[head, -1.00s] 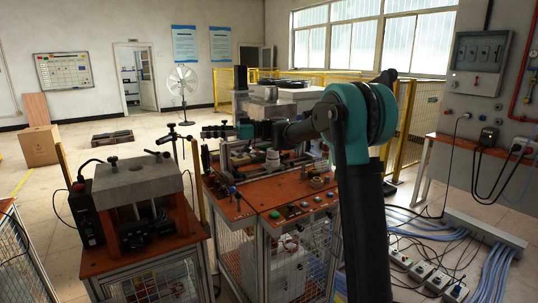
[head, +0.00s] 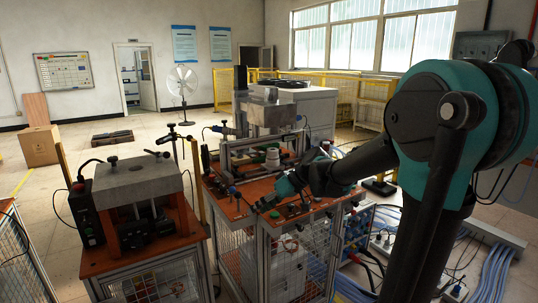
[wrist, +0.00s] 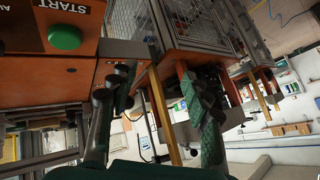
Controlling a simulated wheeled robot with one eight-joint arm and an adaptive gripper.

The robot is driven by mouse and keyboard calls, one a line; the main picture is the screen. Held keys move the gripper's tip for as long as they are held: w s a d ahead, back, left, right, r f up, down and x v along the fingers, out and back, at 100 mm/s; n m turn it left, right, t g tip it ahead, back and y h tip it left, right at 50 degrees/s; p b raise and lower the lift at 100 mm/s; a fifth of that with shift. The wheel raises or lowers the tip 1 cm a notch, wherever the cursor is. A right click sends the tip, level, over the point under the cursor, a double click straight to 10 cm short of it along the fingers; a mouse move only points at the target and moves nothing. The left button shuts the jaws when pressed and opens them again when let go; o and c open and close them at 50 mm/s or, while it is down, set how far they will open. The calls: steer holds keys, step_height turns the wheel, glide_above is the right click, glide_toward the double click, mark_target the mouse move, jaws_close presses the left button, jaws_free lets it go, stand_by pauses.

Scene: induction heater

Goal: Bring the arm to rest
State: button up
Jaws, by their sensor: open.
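My arm, black and teal, fills the right side of the head view and reaches left, bent at the elbow. My gripper (head: 257,205) is near the front edge of the orange-topped workstation (head: 228,207), close to its control buttons. In the wrist view my gripper (wrist: 160,85) has its two dark green fingers spread wide apart, with nothing between them. The wrist view also shows a green START button (wrist: 64,38) at the upper left, beside the left finger. Whether a finger touches the workstation cannot be told.
A second station with a grey block (head: 137,178) stands to the left, with a yellow post (head: 198,185) between. Cables and power strips (head: 385,245) lie on the floor at right. Open floor lies behind left.

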steer(key=s+d+f+m+t+h, duration=0.1)
steer(key=s+d+f+m+h, duration=0.3)
steer(key=s+d+f, duration=0.4)
steer(key=s+d+f+m+t+h, duration=0.1)
steer(key=s+d+f+m+h, duration=0.3)
steer(key=d, duration=0.9)
steer(key=s+f+m, duration=0.1)
steer(key=s+f, duration=0.2)
steer(key=s, duration=0.2)
steer(key=shift+d+f+h, duration=0.35)
steer(key=shift+h, duration=0.05)
